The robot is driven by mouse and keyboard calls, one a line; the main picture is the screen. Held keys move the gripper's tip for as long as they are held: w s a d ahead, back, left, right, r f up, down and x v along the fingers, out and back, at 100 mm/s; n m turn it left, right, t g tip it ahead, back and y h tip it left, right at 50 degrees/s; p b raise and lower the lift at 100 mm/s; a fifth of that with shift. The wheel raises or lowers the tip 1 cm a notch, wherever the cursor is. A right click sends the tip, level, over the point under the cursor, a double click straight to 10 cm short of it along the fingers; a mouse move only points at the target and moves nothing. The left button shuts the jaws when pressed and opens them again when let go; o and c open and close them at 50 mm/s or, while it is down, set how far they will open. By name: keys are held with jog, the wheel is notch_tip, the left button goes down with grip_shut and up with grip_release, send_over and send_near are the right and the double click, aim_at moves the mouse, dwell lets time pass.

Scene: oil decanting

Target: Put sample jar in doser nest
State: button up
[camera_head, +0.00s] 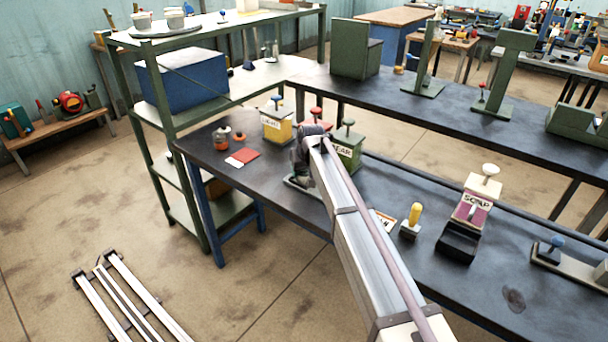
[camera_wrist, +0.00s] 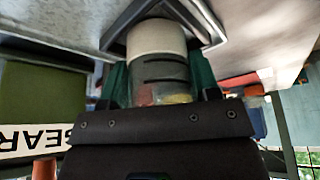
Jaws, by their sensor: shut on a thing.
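My gripper (camera_wrist: 158,78) is shut on the sample jar (camera_wrist: 157,42), which has a white end and a clear, dark-striped body. The wrist view appears upside down. The jar's white end lies within or over the outline of a dark angular frame (camera_wrist: 208,22), likely the doser nest. I cannot tell whether the jar touches it. In the head view my gripper (camera_head: 303,176) is low over the bench beside the green GEAR doser (camera_head: 347,152). There the jar cannot be made out, and the nest is mostly hidden by my arm.
A yellow doser (camera_head: 277,127) and a red doser (camera_head: 316,128) stand behind. Small containers (camera_head: 222,140) and a red-and-white card (camera_head: 243,157) lie to the left. A yellow-handled tool (camera_head: 412,220) and a SOAP doser (camera_head: 472,208) stand right of my arm on the dark bench (camera_head: 500,290).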

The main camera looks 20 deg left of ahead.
jog(key=shift+f, duration=0.25)
jog(key=o, duration=1)
jog(key=shift+r, duration=0.15)
jog(key=shift+o, duration=0.3)
jog(key=shift+r, duration=0.3)
jog(key=p+v, duration=1.1)
jog(key=shift+s+r, duration=0.2)
jog(key=shift+r, duration=0.05)
jog(key=shift+d, duration=0.2)
